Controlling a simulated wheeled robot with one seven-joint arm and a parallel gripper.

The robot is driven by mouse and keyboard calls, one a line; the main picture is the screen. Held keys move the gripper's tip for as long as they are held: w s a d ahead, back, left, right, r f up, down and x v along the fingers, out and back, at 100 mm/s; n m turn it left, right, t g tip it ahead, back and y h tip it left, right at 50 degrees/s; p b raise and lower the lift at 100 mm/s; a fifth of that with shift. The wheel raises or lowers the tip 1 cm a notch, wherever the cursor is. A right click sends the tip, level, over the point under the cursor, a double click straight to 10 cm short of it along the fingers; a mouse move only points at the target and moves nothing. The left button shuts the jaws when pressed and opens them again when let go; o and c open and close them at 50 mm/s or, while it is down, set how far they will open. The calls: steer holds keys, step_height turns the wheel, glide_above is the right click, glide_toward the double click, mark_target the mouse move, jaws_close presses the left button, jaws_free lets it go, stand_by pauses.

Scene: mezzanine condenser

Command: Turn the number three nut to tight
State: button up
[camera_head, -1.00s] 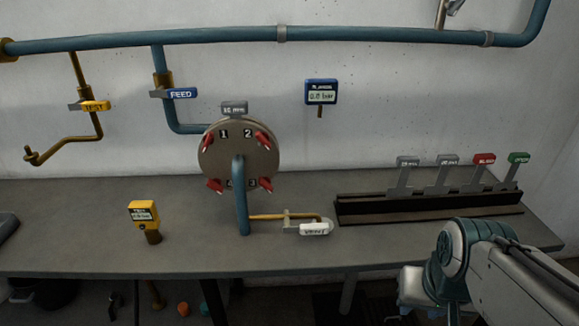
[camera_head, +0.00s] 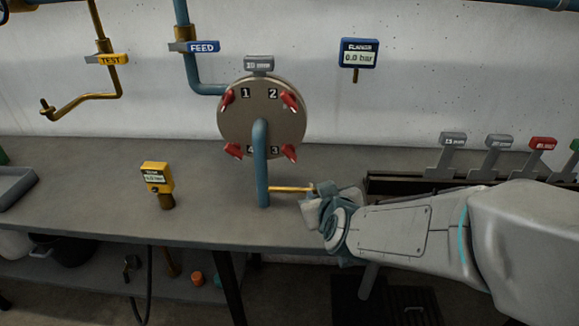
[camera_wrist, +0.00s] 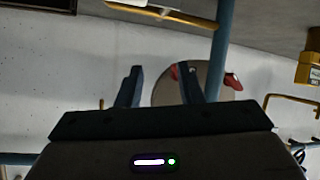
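The round grey-brown cover (camera_head: 262,95) is on the wall end of the pipework and carries red nuts beside the numbers 1 to 4. In the wrist view, which appears upside down, my gripper (camera_wrist: 158,70) is open and empty. One finger overlaps the cover (camera_wrist: 215,88), near a red nut (camera_wrist: 174,72) that looks like number three.
A blue pipe (camera_head: 262,170) rises from the bench (camera_head: 100,205) in front of the cover. A thin brass pipe (camera_head: 290,189) runs right towards my gripper. A yellow gauge (camera_head: 157,180) stands left, a blue display (camera_head: 358,54) reads 0.0 bar, and tagged tools (camera_head: 497,155) stand in a rack at right.

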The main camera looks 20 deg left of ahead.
mark_target(289, 157)
steer(key=s+a+n+t+b, duration=0.3)
steer(key=a+t, duration=0.3)
steer(key=a, duration=0.2)
steer(key=shift+h, duration=0.6)
steer(key=x, duration=0.6)
steer(key=b+x, duration=0.1)
steer(key=x, duration=0.6)
steer(key=shift+w+f, duration=0.25)
steer(key=shift+w, duration=0.05)
steer(key=shift+c, duration=0.3)
jaws_close()
